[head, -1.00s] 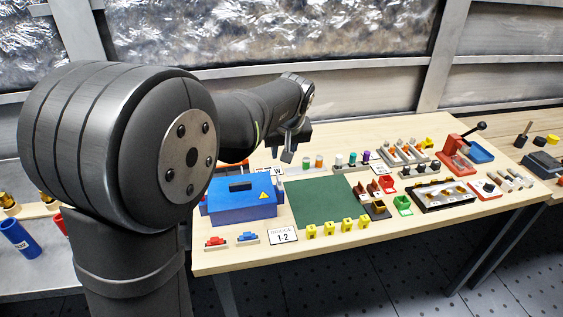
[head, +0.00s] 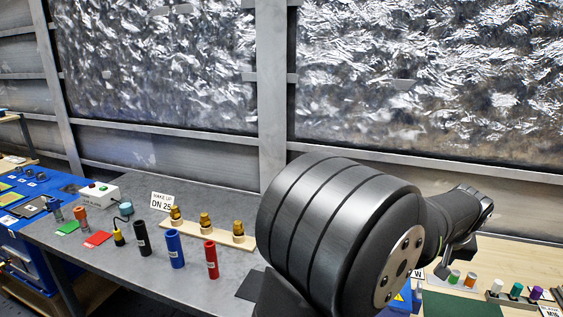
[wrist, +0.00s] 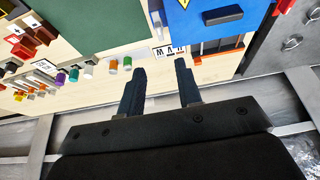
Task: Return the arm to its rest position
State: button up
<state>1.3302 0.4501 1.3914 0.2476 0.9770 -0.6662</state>
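My arm stands at the right of the head view, folded out over the wooden bench (head: 493,262). My gripper (head: 445,268) is at its end, above the bench's back part, pointing down. In the wrist view my gripper (wrist: 157,72) shows two dark fingers apart with nothing between them. Below it are the green mat (wrist: 100,22), the blue box (wrist: 215,32) with its dark handle, and the bare wood between. Fingertips are clear of all of these.
On the grey bench (head: 200,262) at left stand black (head: 142,239), blue (head: 175,250) and red (head: 211,260) cylinders, and a wooden strip (head: 187,233) with brass fittings. Small coloured cylinders (head: 515,291) stand on the wooden bench.

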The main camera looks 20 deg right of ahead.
jog(key=x, duration=1.3)
jog(key=shift+f, duration=0.2)
jog(key=shift+s+r, duration=0.1)
jog(key=v, duration=1.8)
jog(key=x, duration=1.7)
jog(key=shift+f, duration=0.3)
jog(key=shift+w+d+f, duration=0.15)
jog(key=shift+w+f, duration=0.1)
jog(key=shift+f, duration=0.05)
jog(key=shift+r+m+g, duration=0.25)
jog(key=shift+m+g, duration=0.05)
jog(key=shift+m, duration=0.4)
jog(key=v, duration=1.7)
jog(key=m+g, duration=0.4)
jog(key=m, duration=0.5)
send_near(420, 283)
jog(key=shift+s+f, duration=0.45)
jog(key=shift+s, duration=0.15)
jog(key=shift+s+f, duration=0.45)
jog(key=shift+s, duration=0.15)
